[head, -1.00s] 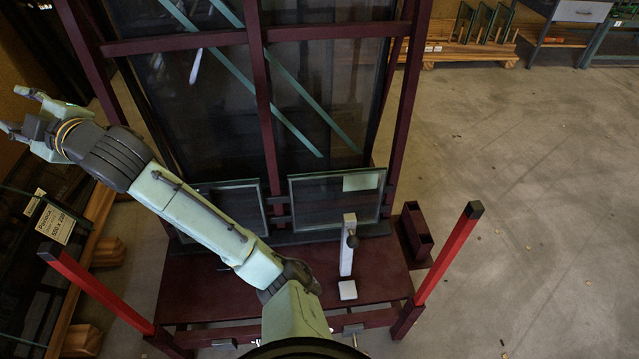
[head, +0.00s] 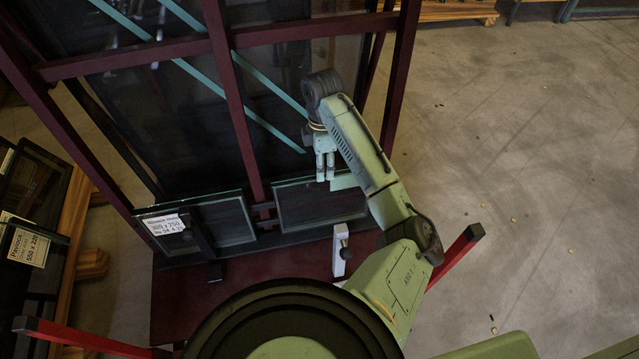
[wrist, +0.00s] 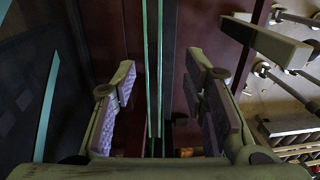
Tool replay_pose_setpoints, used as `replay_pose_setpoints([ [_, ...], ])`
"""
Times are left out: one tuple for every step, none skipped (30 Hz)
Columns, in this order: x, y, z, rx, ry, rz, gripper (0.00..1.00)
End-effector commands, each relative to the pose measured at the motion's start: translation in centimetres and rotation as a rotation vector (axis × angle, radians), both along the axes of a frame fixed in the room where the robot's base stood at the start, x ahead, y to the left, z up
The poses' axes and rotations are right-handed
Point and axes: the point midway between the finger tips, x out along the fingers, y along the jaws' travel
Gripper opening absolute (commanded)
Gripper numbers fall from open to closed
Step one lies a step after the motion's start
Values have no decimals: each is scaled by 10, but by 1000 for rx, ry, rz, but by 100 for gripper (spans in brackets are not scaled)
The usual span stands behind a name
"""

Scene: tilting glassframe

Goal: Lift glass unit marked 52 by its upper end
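Two small glass units lean side by side at the foot of the dark red frame. I cannot read the number 52 on any unit. My gripper (head: 325,174) points down at the top edge of the right unit. In the wrist view my gripper (wrist: 165,105) is open, with ridged pads on either side of a thin upright greenish glass edge (wrist: 153,75). Gaps show between both pads and the glass.
The left glass unit (head: 228,220) carries a white printed label (head: 165,224). A white post (head: 340,250) stands in front of the right unit. A red post (head: 458,256) rises at the right. Glass with a label (head: 27,247) is racked at the left. The right floor is open.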

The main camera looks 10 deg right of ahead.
Motion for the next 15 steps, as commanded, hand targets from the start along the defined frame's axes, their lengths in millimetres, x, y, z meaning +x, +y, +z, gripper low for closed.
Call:
replay_pose_setpoints([
  [-3, -3, -1, -1, 10, -2, 40],
  [-4, -4, -2, -1, 14, -2, 40],
  [-5, -5, -5, -1, 17, -2, 40],
  [-5, -5, -8, -1, 19, -3, 40],
  [-6, -5, -12, 0, 19, -3, 40],
  [-6, -5, -19, 2, 20, -2, 40],
  [-7, -4, -24, 2, 20, -3, 40],
  [-7, -4, -29, 2, 20, -3, 40],
  [-8, -4, -36, 2, 21, -3, 40],
  [-8, -5, -39, 1, 20, -4, 40],
  [-8, -5, -43, 1, 19, -5, 40],
  [-9, -5, -48, 0, 18, -5, 40],
  [-9, -5, -51, 0, 18, -4, 40],
  [-9, -5, -53, -1, 18, -3, 40],
  [-9, -5, -55, -2, 17, -3, 40],
])
